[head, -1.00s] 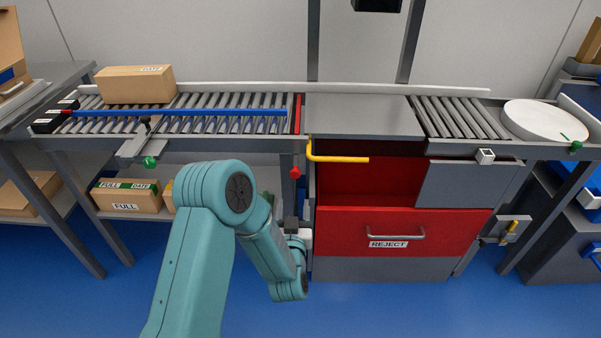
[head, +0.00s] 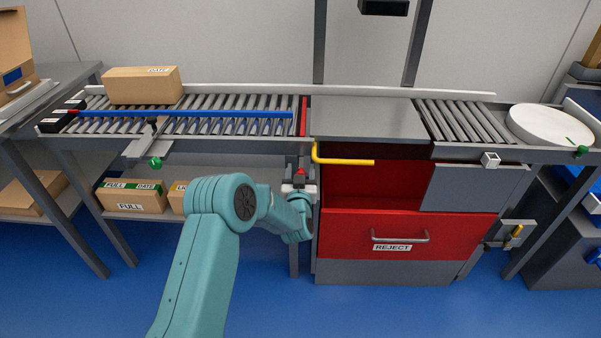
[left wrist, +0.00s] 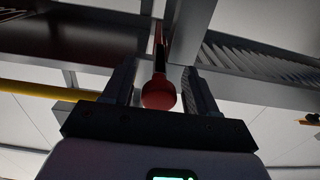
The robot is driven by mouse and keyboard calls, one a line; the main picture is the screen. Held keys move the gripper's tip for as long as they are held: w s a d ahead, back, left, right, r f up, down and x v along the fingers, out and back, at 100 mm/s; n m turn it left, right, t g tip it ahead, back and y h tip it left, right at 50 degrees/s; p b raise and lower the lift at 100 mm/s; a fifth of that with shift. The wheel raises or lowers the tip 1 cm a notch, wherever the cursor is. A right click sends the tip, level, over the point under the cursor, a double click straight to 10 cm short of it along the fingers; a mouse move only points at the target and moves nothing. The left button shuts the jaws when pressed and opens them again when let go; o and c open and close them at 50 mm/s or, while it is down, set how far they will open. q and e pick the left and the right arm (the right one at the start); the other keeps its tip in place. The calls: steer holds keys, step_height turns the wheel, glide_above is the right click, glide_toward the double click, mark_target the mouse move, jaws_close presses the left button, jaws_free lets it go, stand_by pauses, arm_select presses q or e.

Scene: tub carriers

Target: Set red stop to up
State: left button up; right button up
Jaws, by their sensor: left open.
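The red stop shows as a narrow red strip (head: 303,116) across the right end of the left roller conveyor, beside the grey plate. Its red knob (head: 300,173) hangs below the conveyor's front edge. My left gripper (head: 300,184) is at the knob, just left of the red cabinet. In the left wrist view the round red knob (left wrist: 159,93) lies between the two open fingers of my left gripper (left wrist: 160,75), with a thin stem running up from it. The fingers show a gap on both sides of the knob. My right gripper is not in view.
A yellow bent bar (head: 343,161) sticks out right of the knob, above the red REJECT cabinet (head: 350,228). A blue rail (head: 200,114) and a brown box (head: 143,85) are on the rollers. A green knob (head: 155,163) hangs at the left. Boxes stand on the shelf below.

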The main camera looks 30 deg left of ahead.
arm_select(q)
jaws_close()
steer(key=shift+w+r, duration=0.1)
steer(key=shift+r, duration=2.7)
jaws_free()
steer(key=shift+r, duration=0.15)
